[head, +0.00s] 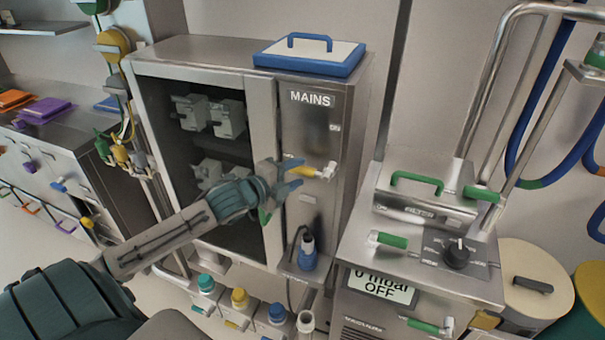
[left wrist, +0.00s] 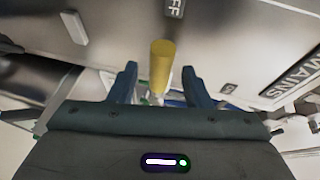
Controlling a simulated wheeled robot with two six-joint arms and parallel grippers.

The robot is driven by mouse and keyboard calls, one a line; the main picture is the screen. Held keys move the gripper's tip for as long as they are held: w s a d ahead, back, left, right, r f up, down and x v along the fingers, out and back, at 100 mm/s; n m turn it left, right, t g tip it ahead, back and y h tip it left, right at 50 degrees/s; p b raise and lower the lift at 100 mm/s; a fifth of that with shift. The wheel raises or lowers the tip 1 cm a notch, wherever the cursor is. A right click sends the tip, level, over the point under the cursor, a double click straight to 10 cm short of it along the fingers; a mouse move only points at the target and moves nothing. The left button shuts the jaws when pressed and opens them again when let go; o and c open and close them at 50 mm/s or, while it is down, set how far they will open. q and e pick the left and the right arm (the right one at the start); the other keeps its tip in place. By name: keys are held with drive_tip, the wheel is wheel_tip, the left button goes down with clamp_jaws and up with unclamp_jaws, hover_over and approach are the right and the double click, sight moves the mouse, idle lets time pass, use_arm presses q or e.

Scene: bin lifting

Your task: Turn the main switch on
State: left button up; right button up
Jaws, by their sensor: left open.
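The main switch is a yellow handle (head: 309,171) on the front of the steel MAINS cabinet (head: 318,130), lying roughly level, with a pale pivot at its right end. In the left wrist view the yellow handle (left wrist: 161,66) stands between the two fingers. My left gripper (head: 293,176) is open, its fingers on either side of the handle's left part, with gaps visible in the wrist view. An OFF label, partly cut off, shows near the handle in the wrist view. A small label sits above right of the handle in the head view. My right gripper is not in view.
A blue-edged lid (head: 310,56) lies on the cabinet top. A blue plug (head: 307,254) is below the switch. The filter unit (head: 425,205) with green handles stands at right, beside metal pipes. Coloured caps (head: 240,299) line the floor side.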

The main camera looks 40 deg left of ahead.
use_arm(q)
drive_tip(key=shift+x, duration=1.45)
clamp_jaws()
